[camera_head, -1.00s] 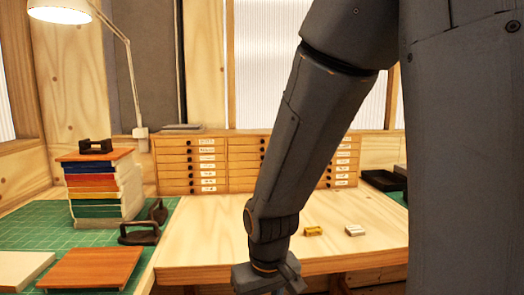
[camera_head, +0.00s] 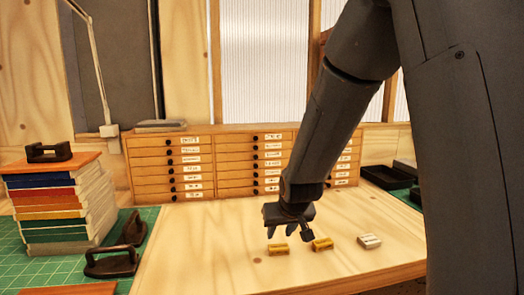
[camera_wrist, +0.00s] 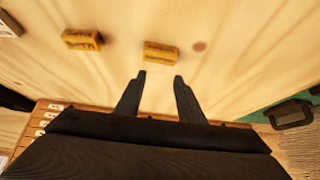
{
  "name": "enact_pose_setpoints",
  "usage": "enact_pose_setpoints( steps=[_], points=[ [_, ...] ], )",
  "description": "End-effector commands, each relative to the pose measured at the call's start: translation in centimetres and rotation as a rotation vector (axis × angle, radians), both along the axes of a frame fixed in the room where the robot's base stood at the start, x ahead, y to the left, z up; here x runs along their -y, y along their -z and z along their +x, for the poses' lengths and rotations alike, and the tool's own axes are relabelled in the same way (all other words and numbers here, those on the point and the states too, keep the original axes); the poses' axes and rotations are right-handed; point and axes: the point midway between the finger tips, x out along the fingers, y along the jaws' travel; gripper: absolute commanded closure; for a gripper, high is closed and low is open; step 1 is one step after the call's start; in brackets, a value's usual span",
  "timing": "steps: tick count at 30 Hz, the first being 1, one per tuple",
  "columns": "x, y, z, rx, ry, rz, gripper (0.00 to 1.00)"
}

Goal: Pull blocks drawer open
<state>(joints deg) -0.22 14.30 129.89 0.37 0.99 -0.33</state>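A wide wooden cabinet (camera_head: 235,143) of shallow drawers stands at the back of the bench. Its drawers have dark round knobs and white labels, too small to read, so I cannot tell which is the blocks drawer. All drawers that show look shut, and my arm hides part of the right column. My gripper (camera_head: 290,232) points down over the wooden bench, in front of the cabinet. In the wrist view the two fingers (camera_wrist: 160,82) are apart with nothing between them. The cabinet's edge (camera_wrist: 60,106) shows behind the fingers in that view.
Two yellow blocks (camera_head: 278,248) (camera_head: 322,244) and a pale block (camera_head: 369,241) lie on the bench near the gripper. At left, a stack of books (camera_head: 58,205) and dark handled tools (camera_head: 112,262) rest on a green mat (camera_head: 150,216). A black tray (camera_head: 385,177) is at right.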

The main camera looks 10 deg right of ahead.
Motion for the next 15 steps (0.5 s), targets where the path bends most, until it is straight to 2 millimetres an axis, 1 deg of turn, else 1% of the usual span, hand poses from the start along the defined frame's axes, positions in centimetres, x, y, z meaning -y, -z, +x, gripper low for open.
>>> enact_pose_setpoints(
  steps=[1, 2, 3, 5, 6, 9, 10, 12, 15],
  points=[
    [0.1, -0.9, 5.0, 0.106, 0.001, 0.0, 0.65],
    [0.1, -1.8, 7.9, 0.176, 0.002, 0.001, 0.65],
    [0.1, -3.1, 11.5, 0.268, 0.002, 0.001, 0.65],
    [0.2, -5.1, 16.3, 0.403, 0.003, 0.001, 0.65],
    [0.3, -6.4, 19.1, 0.488, 0.003, 0.001, 0.65],
    [0.4, -9.4, 24.6, 0.676, 0.005, 0.001, 0.65],
    [0.4, -10.2, 25.7, 0.723, 0.004, 0.0, 0.65],
    [0.4, -11.8, 27.9, 0.818, 0.004, 0.001, 0.65],
    [0.4, -13.4, 29.7, 0.91, 0.004, 0.001, 0.65]
  ],
)
